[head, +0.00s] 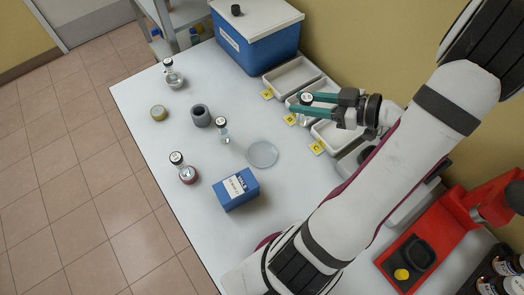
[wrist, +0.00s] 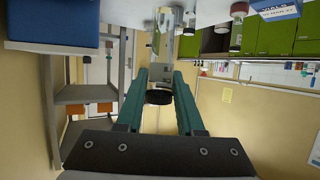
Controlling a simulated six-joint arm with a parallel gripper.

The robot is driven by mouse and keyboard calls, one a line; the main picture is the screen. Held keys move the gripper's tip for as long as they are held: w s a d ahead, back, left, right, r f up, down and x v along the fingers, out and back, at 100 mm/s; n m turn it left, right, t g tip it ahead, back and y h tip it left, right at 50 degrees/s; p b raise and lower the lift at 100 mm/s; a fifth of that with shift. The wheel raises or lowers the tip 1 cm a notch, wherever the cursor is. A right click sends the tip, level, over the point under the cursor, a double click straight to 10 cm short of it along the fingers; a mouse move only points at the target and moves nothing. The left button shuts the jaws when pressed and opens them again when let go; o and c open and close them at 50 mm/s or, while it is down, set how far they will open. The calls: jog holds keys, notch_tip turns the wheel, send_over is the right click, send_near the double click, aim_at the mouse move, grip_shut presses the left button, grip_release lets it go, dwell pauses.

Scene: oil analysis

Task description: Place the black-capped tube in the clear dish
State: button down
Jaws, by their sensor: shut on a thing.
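My gripper (head: 300,104) is above the row of white trays at the back right of the table. Its teal fingers are shut on a clear glass tube with a black cap (wrist: 158,97). In the wrist view the tube's glass body (wrist: 163,45) extends away past the fingertips, towards the tabletop. The clear dish (head: 262,154) lies flat and looks empty on the table, left of and nearer than my gripper.
A blue box (head: 238,189) stands just in front of the dish. White trays (head: 292,76) with yellow tags line the back. A large blue container (head: 250,45) stands behind. Table space around the dish's right is clear.

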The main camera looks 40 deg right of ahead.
jog(key=s+a+f+n+g+y, duration=0.1)
jog(key=s+a+n, duration=0.15)
jog(key=s, duration=0.25)
jog(key=shift+m, duration=0.45)
jog(key=shift+w+a+f, duration=1.1)
jog(key=shift+w+f, duration=0.4)
jog(key=shift+f, duration=0.3)
jog(key=shift+w+a+f, duration=1.05)
jog(key=shift+w+f, duration=0.4)
jog(key=shift+f, duration=0.4)
jog(key=shift+w+a+f, duration=1.1)
jog(key=shift+w+f, duration=0.4)
jog(key=shift+f, duration=0.3)
jog(key=shift+f, duration=0.1)
jog(key=c, duration=0.5)
grip_release()
jog(key=shift+c, duration=0.2)
